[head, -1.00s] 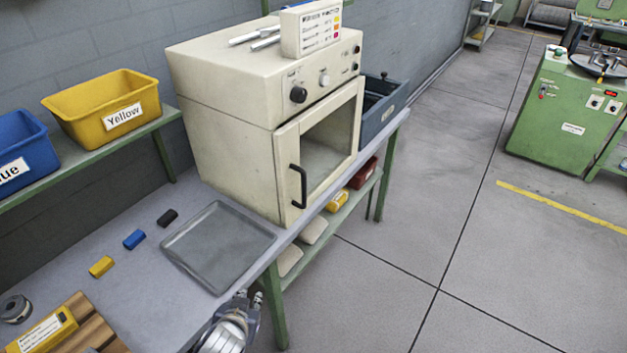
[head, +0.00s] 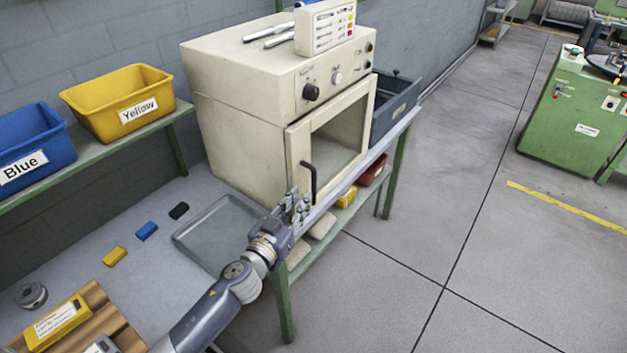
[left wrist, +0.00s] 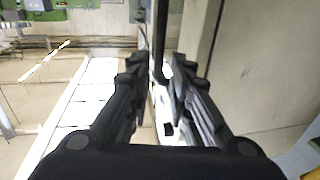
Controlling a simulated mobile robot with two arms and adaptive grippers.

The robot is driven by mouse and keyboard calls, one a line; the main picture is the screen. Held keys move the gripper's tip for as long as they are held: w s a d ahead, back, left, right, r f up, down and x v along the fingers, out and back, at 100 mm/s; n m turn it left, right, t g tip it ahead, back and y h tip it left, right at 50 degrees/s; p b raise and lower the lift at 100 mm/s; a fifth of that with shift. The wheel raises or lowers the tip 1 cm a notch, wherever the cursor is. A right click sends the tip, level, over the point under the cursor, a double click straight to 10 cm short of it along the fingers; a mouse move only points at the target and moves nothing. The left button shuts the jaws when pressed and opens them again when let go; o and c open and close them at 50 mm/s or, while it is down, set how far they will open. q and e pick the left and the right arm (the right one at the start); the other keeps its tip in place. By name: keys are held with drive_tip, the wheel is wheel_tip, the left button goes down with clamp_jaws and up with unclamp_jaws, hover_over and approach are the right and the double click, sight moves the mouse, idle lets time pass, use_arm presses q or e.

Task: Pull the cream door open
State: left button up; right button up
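The cream door (head: 299,143) with its window is on the front of the cream oven (head: 235,130) and looks closed. Its black handle (head: 313,178) is a vertical bar near the door's left edge. My left gripper (head: 300,202) is at the lower end of the handle, in front of the door. In the left wrist view, its two fingers (left wrist: 157,82) are apart, and the dark handle (left wrist: 160,40) stands upright between and beyond their tips. Whether they touch it is unclear. The door's cream surface (left wrist: 194,35) is on the right there. My right gripper is not in view.
A grey tray (head: 190,238) lies on the bench left of my arm. Yellow (head: 118,105) and blue (head: 33,150) bins stand on a shelf. A dark drawer box (head: 395,108) is right of the oven. The floor in front of the bench is clear.

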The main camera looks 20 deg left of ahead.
sight(313, 183)
use_arm(q)
drive_tip(key=w, duration=0.2)
drive_tip(key=w+d, duration=0.1)
drive_tip(key=w, duration=0.5)
drive_tip(key=shift+w+d, duration=0.15)
drive_tip(key=shift+w, duration=0.1)
clamp_jaws()
